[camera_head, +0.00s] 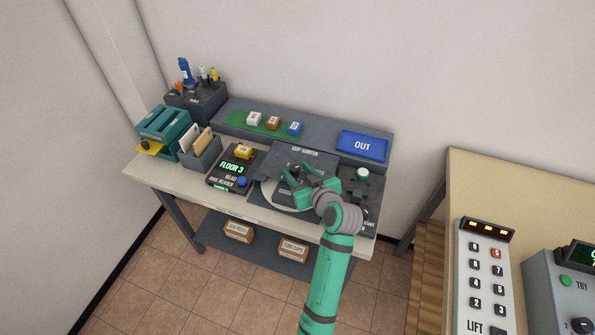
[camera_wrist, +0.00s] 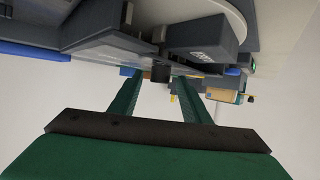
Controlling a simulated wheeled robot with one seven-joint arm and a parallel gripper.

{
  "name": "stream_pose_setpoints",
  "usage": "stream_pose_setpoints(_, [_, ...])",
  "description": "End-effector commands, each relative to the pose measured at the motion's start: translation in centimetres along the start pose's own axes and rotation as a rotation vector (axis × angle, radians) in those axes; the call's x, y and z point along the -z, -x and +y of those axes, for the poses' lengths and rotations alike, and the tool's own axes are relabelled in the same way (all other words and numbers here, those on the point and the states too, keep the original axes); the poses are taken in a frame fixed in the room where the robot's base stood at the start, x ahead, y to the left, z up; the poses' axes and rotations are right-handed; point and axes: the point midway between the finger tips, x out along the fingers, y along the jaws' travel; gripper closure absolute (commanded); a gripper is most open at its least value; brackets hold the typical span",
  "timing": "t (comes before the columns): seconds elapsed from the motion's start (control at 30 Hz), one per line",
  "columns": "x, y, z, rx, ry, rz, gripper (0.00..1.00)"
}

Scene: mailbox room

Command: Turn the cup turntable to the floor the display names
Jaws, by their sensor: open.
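The display (camera_head: 232,167) on the mail reader reads "FLOOR 3" in green. The cup sorter (camera_head: 305,152) is a dark unit on the bench, right of the reader. Its turntable (camera_head: 271,198) shows as a pale round rim at the sorter's front left, mostly hidden by my gripper. In the wrist view a pale disc edge (camera_wrist: 218,14) and a dark labelled block (camera_wrist: 207,43) show at the top. My gripper (camera_head: 303,181) is open over the sorter. In the wrist view a small dark block (camera_wrist: 161,73) appears between the fingertips (camera_wrist: 164,80); contact cannot be told.
A blue OUT tray (camera_head: 362,146) and small white, brown and blue cubes (camera_head: 274,123) sit on the rear shelf. A yellow item (camera_head: 243,152) tops the reader. A teal box (camera_head: 165,129) stands left. A lift keypad (camera_head: 485,280) is on the right table.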

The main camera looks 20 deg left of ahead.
Motion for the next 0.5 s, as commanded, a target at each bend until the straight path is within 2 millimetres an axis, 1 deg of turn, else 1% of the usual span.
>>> stream_pose_setpoints(0.03, [0.08, -0.42, -0.03, 0.0, 0.001, 0.001, 0.57])
stream_pose_setpoints(0.13, [0.05, -0.87, 0.0, 0.0, 0.0, 0.001, 0.57])
stream_pose_setpoints(0.43, [0.02, -0.98, 0.1, -0.002, 0.0, 0.001, 0.57])
stream_pose_setpoints(0.47, [0.02, -0.98, 0.1, -0.002, 0.0, 0.001, 0.64])
stream_pose_setpoints(0.5, [0.02, -0.97, 0.09, -0.002, 0.0, 0.001, 0.74])
